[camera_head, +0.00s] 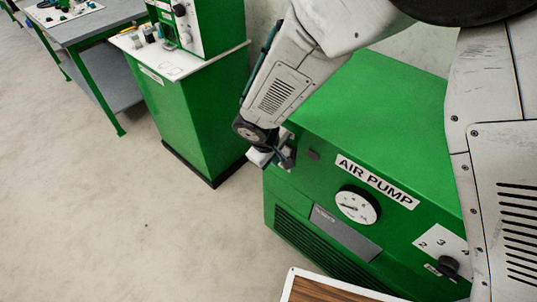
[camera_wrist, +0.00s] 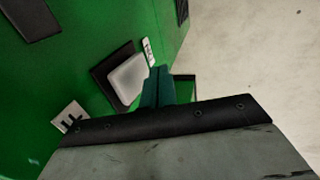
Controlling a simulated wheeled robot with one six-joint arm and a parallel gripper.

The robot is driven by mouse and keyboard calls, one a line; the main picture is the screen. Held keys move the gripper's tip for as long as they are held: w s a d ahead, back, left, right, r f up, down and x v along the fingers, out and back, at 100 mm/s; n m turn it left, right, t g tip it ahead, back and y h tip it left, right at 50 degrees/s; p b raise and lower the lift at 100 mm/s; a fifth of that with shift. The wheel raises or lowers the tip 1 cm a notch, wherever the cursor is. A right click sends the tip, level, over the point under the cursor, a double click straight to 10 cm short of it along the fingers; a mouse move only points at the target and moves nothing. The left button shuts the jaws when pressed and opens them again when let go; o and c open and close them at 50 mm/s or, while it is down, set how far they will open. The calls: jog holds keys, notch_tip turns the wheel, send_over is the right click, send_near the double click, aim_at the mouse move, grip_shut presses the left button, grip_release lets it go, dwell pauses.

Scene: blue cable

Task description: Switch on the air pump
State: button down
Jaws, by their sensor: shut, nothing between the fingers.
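The air pump (camera_head: 370,110) is a green box with an "AIR PUMP" label on its front face. My gripper (camera_head: 287,157) is at the upper left corner of that front in the head view, with its fingers shut and empty. In the wrist view a pale grey rocker switch (camera_wrist: 127,78) in a dark frame sits on the green panel, with a small white label at each end. The lettering is too blurred to read surely. My gripper's shut teal fingers (camera_wrist: 158,85) are just right of the switch; I cannot tell whether they touch it. The arm hides the switch in the head view.
The pump front has a round gauge (camera_head: 357,205), a grey plate (camera_head: 345,235) and a black numbered selector knob (camera_head: 449,266). A green cabinet (camera_head: 190,110) with instruments stands to the left, beyond a floor gap. A wooden-topped surface (camera_head: 325,290) is at the bottom edge.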

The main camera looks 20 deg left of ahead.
jog(key=shift+w+d, duration=0.15)
jog(key=shift+w, duration=0.3)
jog(key=shift+f, duration=0.1)
jog(key=shift+w+d+f, duration=0.15)
jog(key=shift+w+f, duration=0.05)
jog(key=shift+w, duration=0.1)
jog(key=shift+r, duration=0.8)
